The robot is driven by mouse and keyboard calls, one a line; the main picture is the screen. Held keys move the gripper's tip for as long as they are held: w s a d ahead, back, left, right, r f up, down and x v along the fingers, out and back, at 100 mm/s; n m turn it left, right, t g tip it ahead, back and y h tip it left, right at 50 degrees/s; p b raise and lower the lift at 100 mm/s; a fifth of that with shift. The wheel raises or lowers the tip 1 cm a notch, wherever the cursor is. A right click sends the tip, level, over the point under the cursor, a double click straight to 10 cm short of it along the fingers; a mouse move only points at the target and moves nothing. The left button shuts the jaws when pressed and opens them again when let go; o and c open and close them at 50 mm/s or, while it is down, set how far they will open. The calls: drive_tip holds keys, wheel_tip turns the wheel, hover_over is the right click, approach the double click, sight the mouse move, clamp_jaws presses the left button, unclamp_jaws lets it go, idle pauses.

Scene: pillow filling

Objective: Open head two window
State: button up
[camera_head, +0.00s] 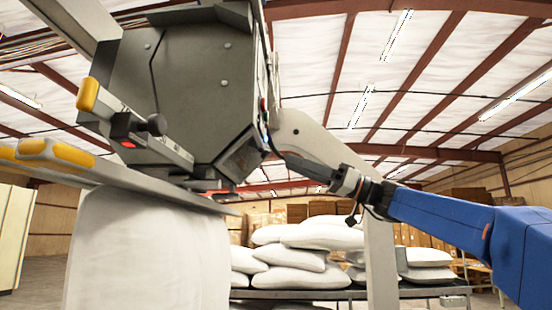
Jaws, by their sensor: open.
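A large grey filling head (195,90) with bolted angular panels fills the upper left. At its lower right corner is a dark framed panel (240,156), which may be the window; I cannot tell for sure whether it is open or shut. My gripper (288,158) reaches in from the right, its dark fingers pointing left at this corner. The fingertips are close to the head's right edge, and I cannot tell whether they touch it. The gripper is seen edge-on, open, with nothing visible held. A white pillow cover (150,250) hangs below the head.
Yellow-capped parts and a bracket with a red button (128,145) jut out at the left. A light grey post (380,260) stands behind my gripper. White pillows (300,255) are stacked on a dark table (420,290) behind. Cardboard boxes (470,195) stand farther back.

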sight(269, 155)
drive_tip(key=shift+x, duration=3.05)
drive_tip(key=shift+c, duration=0.5)
clamp_jaws()
